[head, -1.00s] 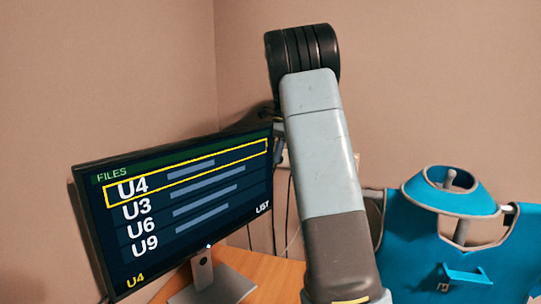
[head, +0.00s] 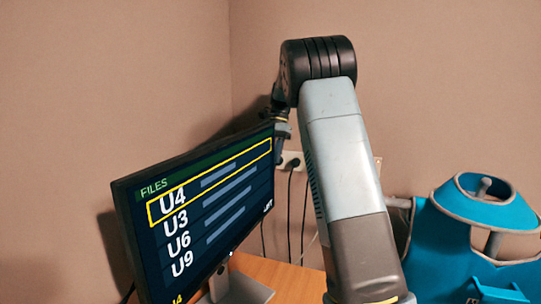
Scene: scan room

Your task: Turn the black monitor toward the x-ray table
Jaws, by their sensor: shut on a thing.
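The black monitor (head: 205,215) stands at the left on a grey stand (head: 237,291), its screen seen at a slant. The screen shows a FILES list with U4 boxed in yellow above U3, U6 and U9. My arm rises in front, right of the monitor, and bends over at the top. My gripper (head: 279,128) is at the monitor's upper right edge, mostly hidden behind my arm and the monitor. It is shut on that edge, though the fingertips are hard to see. The x-ray table is not in view.
The monitor stands on a wooden desk (head: 290,277) near the room's corner. A wall socket (head: 291,160) with dark cables is behind it. A blue apron with a collar (head: 455,235) hangs at the right, close to my arm.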

